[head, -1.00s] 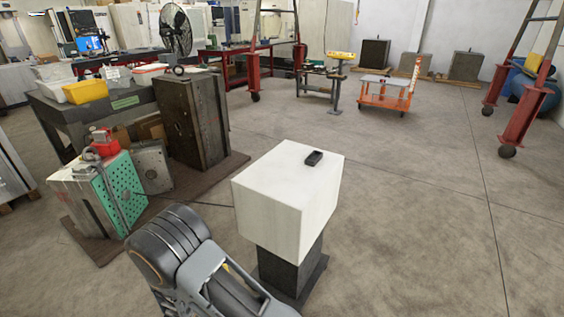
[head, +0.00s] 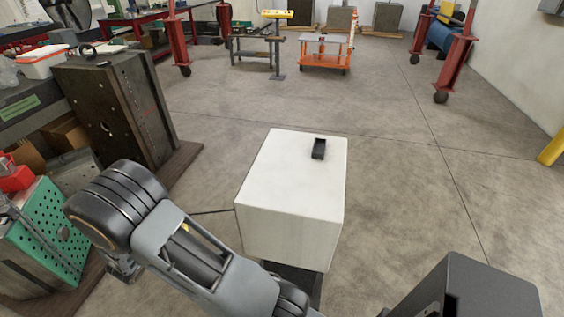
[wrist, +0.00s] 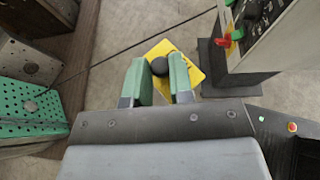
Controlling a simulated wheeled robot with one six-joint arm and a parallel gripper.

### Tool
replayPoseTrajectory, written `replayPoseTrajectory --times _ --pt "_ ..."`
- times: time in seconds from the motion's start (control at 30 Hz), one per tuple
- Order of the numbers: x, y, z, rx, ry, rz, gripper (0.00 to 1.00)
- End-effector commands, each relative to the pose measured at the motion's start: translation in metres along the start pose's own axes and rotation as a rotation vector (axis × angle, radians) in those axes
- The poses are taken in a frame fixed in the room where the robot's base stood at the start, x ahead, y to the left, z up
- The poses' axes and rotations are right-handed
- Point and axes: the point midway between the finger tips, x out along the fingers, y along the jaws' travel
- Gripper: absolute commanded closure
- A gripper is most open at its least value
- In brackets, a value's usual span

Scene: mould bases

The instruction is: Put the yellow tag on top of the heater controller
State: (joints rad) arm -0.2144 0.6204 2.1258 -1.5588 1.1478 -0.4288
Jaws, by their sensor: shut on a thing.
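The yellow tag (wrist: 191,57) is a flat yellow plate with a round black knob (wrist: 159,67). In the wrist view my gripper (wrist: 158,70) is shut on the knob between its green fingers. The tag is held above the floor, beside a pale box with a panel of green, red and black controls (wrist: 262,30). This box appears to be the heater controller. In the head view a white box (head: 285,185), likely the same one, stands on a dark pedestal; its panel does not show there.
A small black object (head: 319,148) lies on the white box's top, near the far right; the rest is clear. At left stand a green perforated plate (head: 45,235) and a dark mould block (head: 115,110). An orange cart (head: 325,52) stands far back. The floor right is open.

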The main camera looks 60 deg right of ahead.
Motion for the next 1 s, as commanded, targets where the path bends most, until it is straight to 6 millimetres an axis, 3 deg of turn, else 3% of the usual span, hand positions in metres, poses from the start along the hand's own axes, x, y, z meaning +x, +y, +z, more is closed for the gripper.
replayPoseTrajectory --times 0.03,0.2,0.4,0.5,0.77,1.0 --pt "0.013 -0.010 0.031 0.053 -0.001 -0.090 1.00" --pt "0.042 -0.059 0.116 0.181 0.000 -0.406 1.00" --pt "0.052 -0.126 0.188 0.308 0.000 -0.730 1.00" --pt "0.049 -0.153 0.211 0.355 0.001 -0.848 1.00" --pt "0.046 -0.194 0.238 0.411 0.001 -0.999 1.00" --pt "0.082 -0.239 0.232 0.414 0.001 -1.017 1.00"
